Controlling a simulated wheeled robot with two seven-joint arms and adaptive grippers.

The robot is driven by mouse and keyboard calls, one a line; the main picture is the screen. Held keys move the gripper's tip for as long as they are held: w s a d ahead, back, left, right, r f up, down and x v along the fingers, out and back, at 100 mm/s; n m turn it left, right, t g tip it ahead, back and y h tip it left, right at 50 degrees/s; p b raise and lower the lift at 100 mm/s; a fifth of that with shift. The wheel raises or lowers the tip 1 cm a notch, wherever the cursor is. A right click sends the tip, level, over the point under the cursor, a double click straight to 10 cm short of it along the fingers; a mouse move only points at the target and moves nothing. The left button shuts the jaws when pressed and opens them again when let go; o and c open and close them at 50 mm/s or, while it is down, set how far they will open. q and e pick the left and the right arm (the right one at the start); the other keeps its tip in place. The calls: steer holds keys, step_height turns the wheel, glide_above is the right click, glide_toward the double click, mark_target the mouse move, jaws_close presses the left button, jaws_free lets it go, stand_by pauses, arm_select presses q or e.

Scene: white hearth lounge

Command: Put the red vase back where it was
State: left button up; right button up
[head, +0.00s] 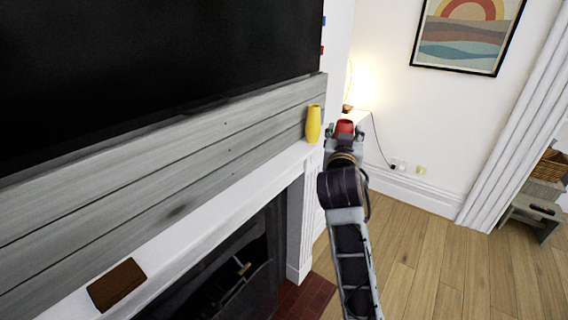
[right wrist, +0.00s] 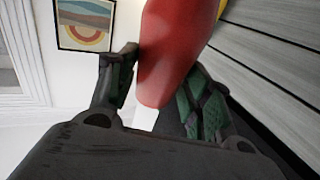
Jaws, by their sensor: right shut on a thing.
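The red vase (head: 345,127) shows in the head view just above my right gripper (head: 344,138), near the right end of the white mantel shelf (head: 222,200). In the right wrist view the red vase (right wrist: 180,50) sits between the two green-padded fingers of my right gripper (right wrist: 165,95), which is shut on it. A yellow vase (head: 313,123) stands on the mantel to the left of the red vase. Whether the red vase touches the mantel is hidden. My left gripper is out of view.
A large dark screen (head: 150,60) hangs above the grey plank wall (head: 160,170). A brown block (head: 117,284) lies on the mantel's near left part. A lit lamp (head: 349,88) stands in the corner beyond. The mantel between the block and yellow vase is clear.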

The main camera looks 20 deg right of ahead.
steer(key=shift+w, duration=0.1)
steer(key=shift+w+a+r, duration=0.1)
steer(key=shift+w+a, duration=0.2)
steer(key=shift+w, duration=0.05)
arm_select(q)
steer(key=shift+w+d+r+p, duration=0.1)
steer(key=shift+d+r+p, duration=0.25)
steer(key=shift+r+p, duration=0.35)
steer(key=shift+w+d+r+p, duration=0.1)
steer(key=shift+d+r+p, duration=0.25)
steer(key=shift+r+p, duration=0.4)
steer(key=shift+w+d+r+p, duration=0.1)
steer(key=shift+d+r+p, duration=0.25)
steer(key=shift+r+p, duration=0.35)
arm_select(e)
steer(key=w+a+f, duration=0.3)
steer(key=w+a, duration=0.8)
steer(key=w, duration=0.3)
steer(key=shift+w+a, duration=0.25)
steer(key=shift+w, duration=0.1)
steer(key=shift+f, duration=0.15)
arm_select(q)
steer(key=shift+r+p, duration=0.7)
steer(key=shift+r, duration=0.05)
arm_select(e)
step_height(320, 180, down, 4)
steer(key=shift+w+a+r, duration=0.1)
steer(key=shift+w+r, duration=0.05)
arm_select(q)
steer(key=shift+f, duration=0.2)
